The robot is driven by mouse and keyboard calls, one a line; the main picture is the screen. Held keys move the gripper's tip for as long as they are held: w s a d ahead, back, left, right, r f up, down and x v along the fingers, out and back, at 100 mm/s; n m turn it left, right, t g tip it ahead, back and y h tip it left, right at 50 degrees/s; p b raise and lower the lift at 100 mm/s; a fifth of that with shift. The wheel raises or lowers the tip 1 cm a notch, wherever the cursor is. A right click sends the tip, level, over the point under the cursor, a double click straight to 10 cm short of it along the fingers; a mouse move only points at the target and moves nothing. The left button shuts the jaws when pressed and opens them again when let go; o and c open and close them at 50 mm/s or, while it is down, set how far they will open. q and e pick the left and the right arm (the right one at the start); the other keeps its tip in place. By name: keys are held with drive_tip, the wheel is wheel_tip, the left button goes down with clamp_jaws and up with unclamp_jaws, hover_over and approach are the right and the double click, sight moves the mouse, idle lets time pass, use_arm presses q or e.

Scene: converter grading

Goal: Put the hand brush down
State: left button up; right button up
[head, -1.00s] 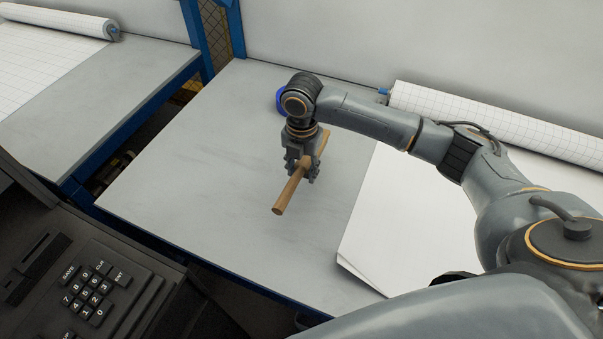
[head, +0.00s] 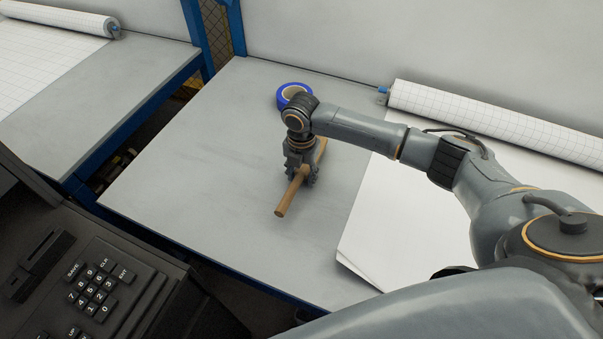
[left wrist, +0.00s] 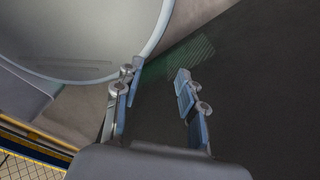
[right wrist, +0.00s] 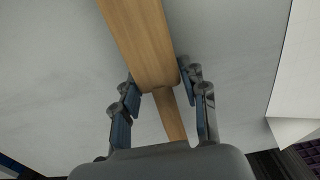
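The hand brush (head: 287,198) is wooden, with a round handle pointing to the lower left in the head view. My right gripper (head: 301,177) is over the grey table and has a finger on each side of the brush. In the right wrist view the wide wooden block (right wrist: 145,40) fills the gap between the fingertips (right wrist: 160,88), and the narrower handle (right wrist: 170,115) runs below it. The brush is low over the table; I cannot tell whether it touches. My left gripper (left wrist: 154,82) shows only in the left wrist view, fingers apart and empty.
A blue tape roll (head: 292,91) stands just behind my right wrist. A gridded paper roll (head: 480,118) with a white sheet (head: 385,215) lies on the right. The left part of the grey table (head: 190,170) is clear. A black keypad console (head: 95,285) stands at the lower left.

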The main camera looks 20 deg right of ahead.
sight(301, 172)
drive_tip(key=shift+o, duration=1.2)
wheel_tip(301, 172, up, 12)
drive_tip(key=b, duration=0.1)
drive_tip(key=shift+r, duration=0.2)
